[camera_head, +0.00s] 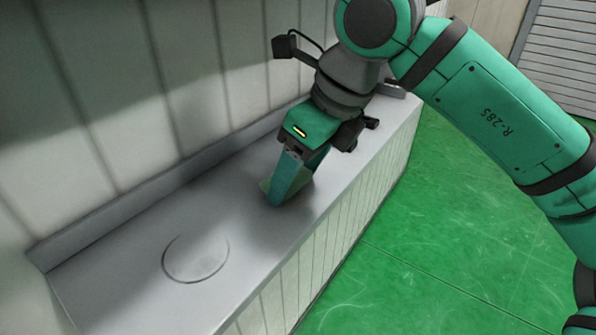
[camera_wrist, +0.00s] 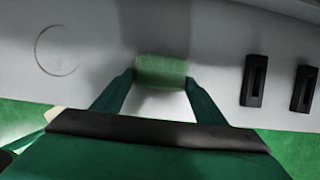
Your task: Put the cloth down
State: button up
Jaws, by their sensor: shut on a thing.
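The cloth (camera_wrist: 161,72) is a small green textured piece, seen between my two fingertips in the wrist view. My gripper (camera_head: 283,192) points down at the grey counter and is shut on the cloth. It also shows in the wrist view (camera_wrist: 160,78), with one finger on each side of the cloth. The cloth is at or close above the counter top; I cannot tell whether it touches.
The grey counter (camera_head: 130,255) runs along a panelled wall (camera_head: 110,90). A round outline (camera_head: 196,257) marks its top, left of my gripper. Two black slotted blocks (camera_wrist: 255,80) (camera_wrist: 304,88) are on the counter at right in the wrist view. Green floor (camera_head: 400,270) lies beyond the front edge.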

jog(key=shift+f, duration=0.15)
jog(key=o, duration=0.9)
jog(key=shift+o, duration=0.2)
jog(key=shift+d+r, duration=0.1)
jog(key=shift+r, duration=0.2)
jog(key=v, duration=0.5)
jog(key=shift+s+d+f, duration=0.1)
jog(key=shift+s+d, duration=0.15)
jog(key=shift+d, duration=0.15)
jog(key=s+d, duration=0.6)
jog(key=d, duration=0.2)
jog(key=shift+s+d, duration=0.3)
jog(key=shift+d, duration=0.05)
